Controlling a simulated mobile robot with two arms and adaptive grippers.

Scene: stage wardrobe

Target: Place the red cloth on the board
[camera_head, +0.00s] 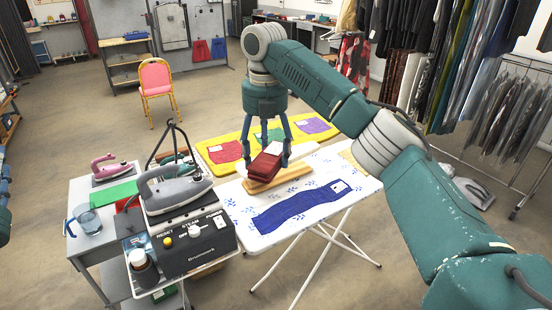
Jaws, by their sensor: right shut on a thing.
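A flat red cloth (225,152) with a white label lies on the yellow mat (208,143), behind the white ironing board with blue flowers (325,172). My right gripper (268,150) points down over the ironing board and is shut on a dark red, block-shaped thing (265,166). I cannot tell if this is folded cloth. It is right above a light wooden piece (285,180); whether they touch is unclear. A blue cloth (298,208) with a white label lies on the board's front part.
Green (262,136) and purple (313,125) cloths lie on the yellow mat. A steam iron (175,187) stands on the Brunnwerk station (195,245) to the left, beside a glass jug (88,219) and a pink iron (110,168). Clothes racks stand at right.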

